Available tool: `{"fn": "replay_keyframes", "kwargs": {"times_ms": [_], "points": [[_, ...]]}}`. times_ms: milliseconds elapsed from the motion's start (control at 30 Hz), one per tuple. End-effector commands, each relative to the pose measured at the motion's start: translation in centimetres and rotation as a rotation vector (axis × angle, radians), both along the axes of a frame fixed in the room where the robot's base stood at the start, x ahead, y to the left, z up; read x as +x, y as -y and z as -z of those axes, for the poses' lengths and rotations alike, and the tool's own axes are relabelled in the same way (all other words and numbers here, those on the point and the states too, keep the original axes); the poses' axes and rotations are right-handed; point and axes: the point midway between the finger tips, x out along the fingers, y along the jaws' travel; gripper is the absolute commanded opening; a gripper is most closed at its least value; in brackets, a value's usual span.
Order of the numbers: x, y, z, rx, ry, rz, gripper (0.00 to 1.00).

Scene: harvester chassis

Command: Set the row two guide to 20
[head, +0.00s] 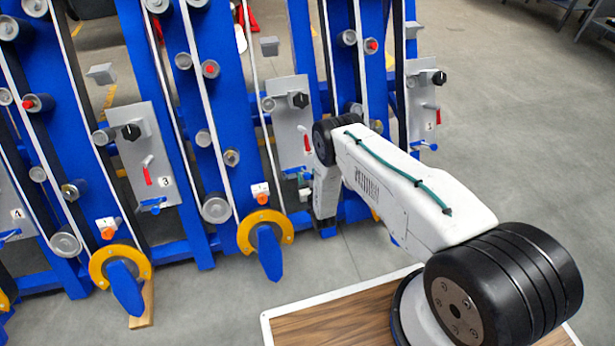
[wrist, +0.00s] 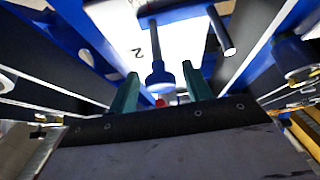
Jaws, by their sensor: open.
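The row two panel (head: 288,125) is a pale plate on a blue frame, with a black knob and a red lever. Its blue guide (head: 294,172) shows at the plate's lower edge, partly hidden near my arm. In the wrist view, the white plate (wrist: 120,30) bears a 2, and a blue round-ended guide part (wrist: 160,76) on a dark rod stands out from it. My gripper (wrist: 159,84) is open, with one green finger on each side of that blue end. I cannot tell whether they touch it. No scale reading is legible.
The row three panel (head: 142,155) stands left of row two, and the row one panel (head: 423,105) stands right. Yellow-ringed blue parts (head: 264,232) stick out low in front.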

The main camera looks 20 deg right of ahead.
Motion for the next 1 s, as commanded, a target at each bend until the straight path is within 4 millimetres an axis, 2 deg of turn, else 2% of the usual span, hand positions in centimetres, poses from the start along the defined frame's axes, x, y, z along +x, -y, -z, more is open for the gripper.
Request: {"fn": "replay_keyframes", "kwargs": {"times_ms": [167, 400, 500, 633, 1000], "points": [[-1.8, 0.0, 0.1, 0.000, -0.003, -0.001, 0.49], [-5.9, 0.0, 0.1, 0.000, -0.003, -0.001, 0.49], [-7.0, 0.0, 0.1, 0.000, -0.002, 0.000, 0.49], [-7.7, 0.0, 0.0, 0.000, -0.001, 0.000, 0.49], [-7.8, 0.0, 0.0, 0.000, 0.000, 0.000, 0.49]]}}
